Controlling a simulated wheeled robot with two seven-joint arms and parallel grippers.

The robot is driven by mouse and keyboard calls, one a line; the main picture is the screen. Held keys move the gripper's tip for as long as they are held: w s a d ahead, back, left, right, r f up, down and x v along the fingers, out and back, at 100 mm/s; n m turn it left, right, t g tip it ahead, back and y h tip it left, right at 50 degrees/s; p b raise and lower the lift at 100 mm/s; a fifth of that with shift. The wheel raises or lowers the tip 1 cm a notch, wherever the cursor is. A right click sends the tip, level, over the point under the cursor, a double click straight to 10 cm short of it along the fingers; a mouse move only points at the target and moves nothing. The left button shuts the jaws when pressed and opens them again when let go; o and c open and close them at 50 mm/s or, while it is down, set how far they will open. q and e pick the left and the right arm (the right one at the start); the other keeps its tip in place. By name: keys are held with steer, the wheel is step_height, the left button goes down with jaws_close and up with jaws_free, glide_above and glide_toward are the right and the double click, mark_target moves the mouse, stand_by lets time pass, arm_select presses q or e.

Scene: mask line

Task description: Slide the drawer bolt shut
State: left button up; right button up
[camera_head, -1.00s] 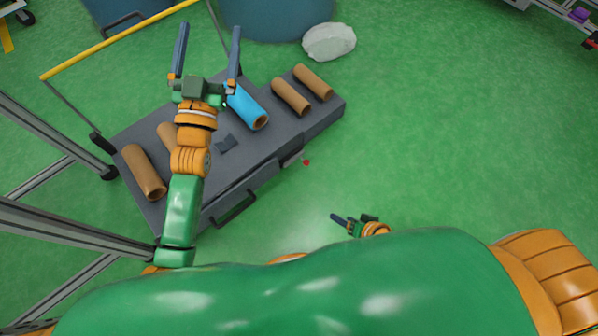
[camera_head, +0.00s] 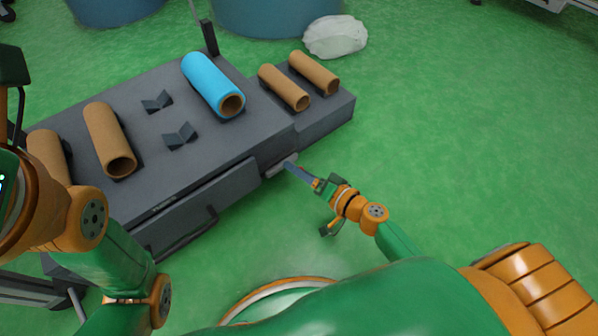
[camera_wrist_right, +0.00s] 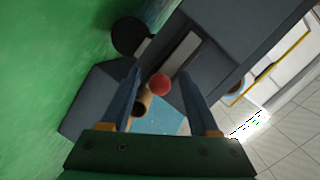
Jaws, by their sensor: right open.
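The drawer bolt (camera_head: 278,167) is a light grey bar on the front side of the grey cart, right of the drawer front (camera_head: 190,210). Its small red knob is mostly hidden by my gripper in the head view. In the right wrist view the round red knob (camera_wrist_right: 159,84) lies between the two fingers, with the grey bolt plate (camera_wrist_right: 181,60) beyond it. My right gripper (camera_head: 296,172) is open at the bolt; I cannot tell whether a finger touches the knob. My left arm is at the left edge, its gripper out of view.
A blue roll (camera_head: 205,78) and several brown tubes (camera_head: 108,140) rest on the cart top (camera_head: 215,140). The drawer handle (camera_head: 205,224) sticks out at the front. A white bag (camera_head: 335,36) lies behind. The floor to the right is clear.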

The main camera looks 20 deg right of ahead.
steer(key=shift+w, duration=0.1)
jaws_close()
stand_by(1.3)
